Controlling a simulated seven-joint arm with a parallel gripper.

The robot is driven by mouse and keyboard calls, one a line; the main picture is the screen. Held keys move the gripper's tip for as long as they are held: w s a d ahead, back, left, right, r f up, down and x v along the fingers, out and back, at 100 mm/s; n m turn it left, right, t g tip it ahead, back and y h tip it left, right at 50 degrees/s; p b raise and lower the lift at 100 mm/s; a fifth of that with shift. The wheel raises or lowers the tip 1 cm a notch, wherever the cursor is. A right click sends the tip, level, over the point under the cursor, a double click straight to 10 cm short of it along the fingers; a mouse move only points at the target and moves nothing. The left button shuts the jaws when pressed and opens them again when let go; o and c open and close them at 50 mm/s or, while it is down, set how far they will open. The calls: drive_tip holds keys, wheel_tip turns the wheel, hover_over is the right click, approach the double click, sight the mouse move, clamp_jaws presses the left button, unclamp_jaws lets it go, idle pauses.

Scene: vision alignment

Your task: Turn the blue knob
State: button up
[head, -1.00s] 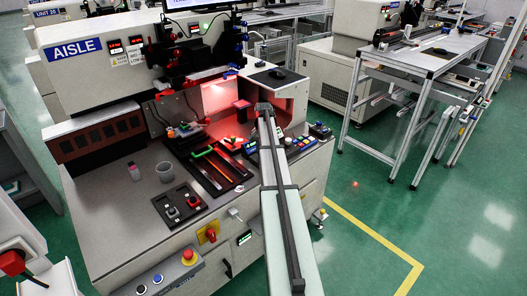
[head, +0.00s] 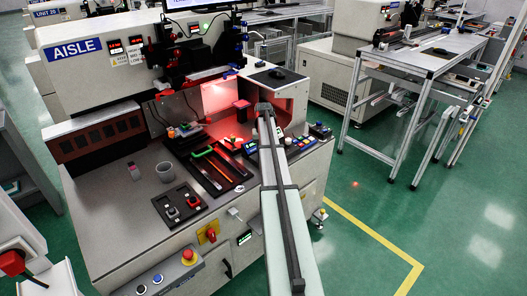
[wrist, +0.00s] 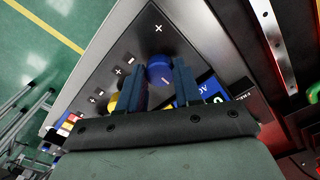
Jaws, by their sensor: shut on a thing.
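The blue knob (wrist: 159,68) is a round cap on a dark panel (wrist: 110,62) with white plus and minus marks in the wrist view. My gripper (wrist: 160,82) has its two dark blue fingers on either side of the knob and is shut on it. The knob's lower part is hidden between the fingers. In the head view, my arm covers the gripper's fingertips and the knob between them.
A yellow knob (wrist: 113,101) sits close beside the left finger, and a blue label (wrist: 208,88) lies right of the right finger.

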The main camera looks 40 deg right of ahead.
idle(0.4)
drive_tip(key=o, duration=1)
drive_tip(key=shift+o, duration=0.2)
wheel_tip(320, 180, up, 14)
drive_tip(key=shift+f, duration=0.1)
idle(0.4)
